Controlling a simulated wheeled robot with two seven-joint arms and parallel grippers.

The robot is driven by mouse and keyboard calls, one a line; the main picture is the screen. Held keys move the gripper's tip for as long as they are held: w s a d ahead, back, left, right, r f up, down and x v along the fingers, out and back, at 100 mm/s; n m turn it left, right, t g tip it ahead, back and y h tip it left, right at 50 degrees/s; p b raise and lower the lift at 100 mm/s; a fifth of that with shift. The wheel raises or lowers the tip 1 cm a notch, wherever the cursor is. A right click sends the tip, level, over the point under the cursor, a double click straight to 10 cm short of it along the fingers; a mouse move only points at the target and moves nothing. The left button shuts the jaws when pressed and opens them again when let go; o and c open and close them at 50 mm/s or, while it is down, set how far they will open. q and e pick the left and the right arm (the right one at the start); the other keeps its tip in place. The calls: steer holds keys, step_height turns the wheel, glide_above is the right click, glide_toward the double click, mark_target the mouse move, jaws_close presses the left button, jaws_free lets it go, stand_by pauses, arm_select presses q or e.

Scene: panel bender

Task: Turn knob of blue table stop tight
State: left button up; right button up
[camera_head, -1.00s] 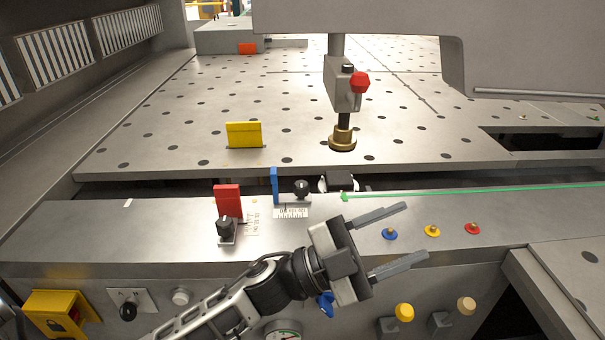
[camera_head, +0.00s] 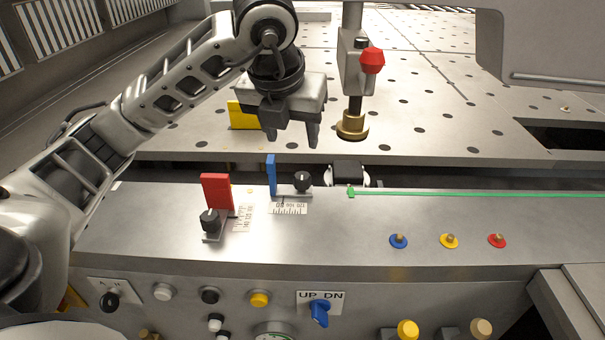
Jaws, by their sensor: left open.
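The blue table stop (camera_head: 271,176) stands upright at the back of the front ledge, left of the middle. Its black knob (camera_head: 302,181) sits on a small metal base just right of the blue plate, with a printed scale in front. My left gripper (camera_head: 293,139) is above and behind the stop, fingers pointing down, open and empty. In the picture its fingertips are just above the blue plate and knob, apart from them. My right gripper is not in view.
A red stop (camera_head: 217,193) with its own black knob (camera_head: 210,221) stands left of the blue one. A yellow block (camera_head: 242,116) is partly behind my gripper. A brass-footed clamp (camera_head: 353,122) with a red knob stands to the right. The ledge's front middle is clear.

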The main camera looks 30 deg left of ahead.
mark_target(302, 176)
arm_select(q)
steer(key=p+x, duration=0.1)
steer(key=x, duration=1.2)
steer(key=c, duration=1)
